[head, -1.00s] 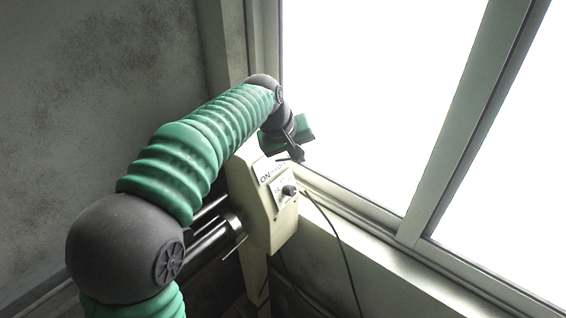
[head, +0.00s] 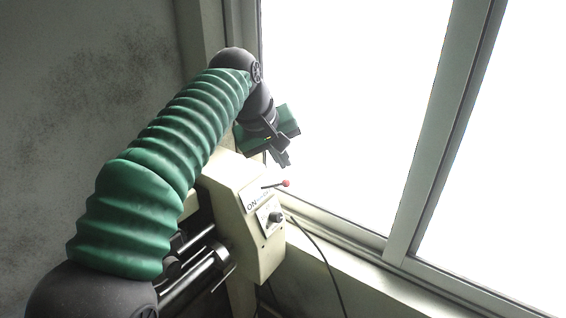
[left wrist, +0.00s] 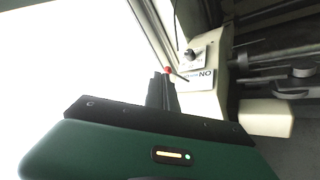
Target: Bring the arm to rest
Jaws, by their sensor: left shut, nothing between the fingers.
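My left arm reaches in from the lower left in the head view. My left gripper (head: 283,159) is shut and empty, just above and behind the beige control box (head: 262,235). The box carries a small lever with a red tip (head: 286,183), a label reading "ON" and a dark knob (head: 275,217). The gripper's fingertips are close to the red tip but look apart from it. In the left wrist view the shut fingers (left wrist: 161,78) point toward the red tip (left wrist: 168,70) and the box (left wrist: 215,60). My right gripper is not in view.
Dark metal cylinders (head: 200,262) stick out from the box's left side, under my arm. A bright window with a pale frame (head: 440,150) stands behind and to the right. A cable (head: 325,262) hangs from the box. A stained grey wall (head: 90,100) is at the left.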

